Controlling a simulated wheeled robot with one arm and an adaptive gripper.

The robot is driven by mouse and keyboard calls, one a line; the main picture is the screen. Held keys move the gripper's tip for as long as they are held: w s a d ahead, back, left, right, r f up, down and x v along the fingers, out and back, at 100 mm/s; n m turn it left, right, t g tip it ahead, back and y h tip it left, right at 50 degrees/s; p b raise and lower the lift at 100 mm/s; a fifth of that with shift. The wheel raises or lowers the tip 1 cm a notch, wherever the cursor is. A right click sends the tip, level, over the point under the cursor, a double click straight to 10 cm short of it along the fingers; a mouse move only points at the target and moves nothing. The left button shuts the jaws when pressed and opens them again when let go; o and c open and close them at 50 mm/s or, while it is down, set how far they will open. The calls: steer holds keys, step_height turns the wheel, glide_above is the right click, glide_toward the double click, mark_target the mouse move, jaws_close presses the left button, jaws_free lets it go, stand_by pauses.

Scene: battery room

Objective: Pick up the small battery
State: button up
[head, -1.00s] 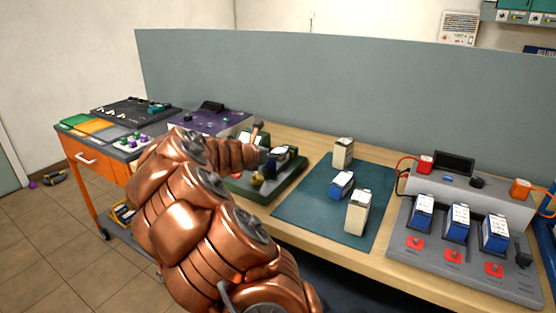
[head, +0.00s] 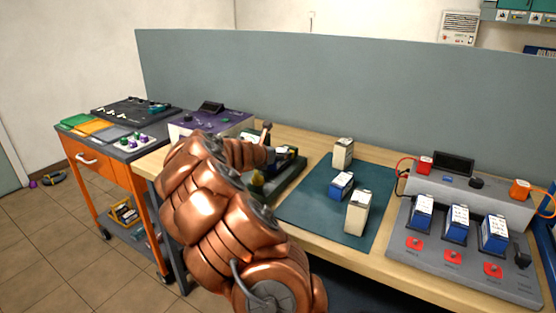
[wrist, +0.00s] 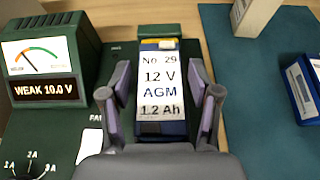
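A small blue battery (wrist: 161,88) with a white label reading "No. 29 12 V AGM 1.2 Ah" sits in the green tester (wrist: 88,75) in the wrist view. My gripper (wrist: 161,82) has its two purple-padded fingers on either side of the battery, with a narrow gap visible at each side. In the head view my copper arm hides part of the tester (head: 292,182) and most of the gripper. The tester's meter (wrist: 40,70) reads "WEAK 10.0 V".
Another blue battery (head: 342,184) lies on the teal mat (head: 310,208) between two cream batteries (head: 343,153) (head: 357,212). A grey charger (head: 455,262) holding three blue batteries stands at right. A purple device (head: 215,120) and orange cart (head: 95,170) are at left.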

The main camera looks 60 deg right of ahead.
jaws_close()
stand_by(0.6)
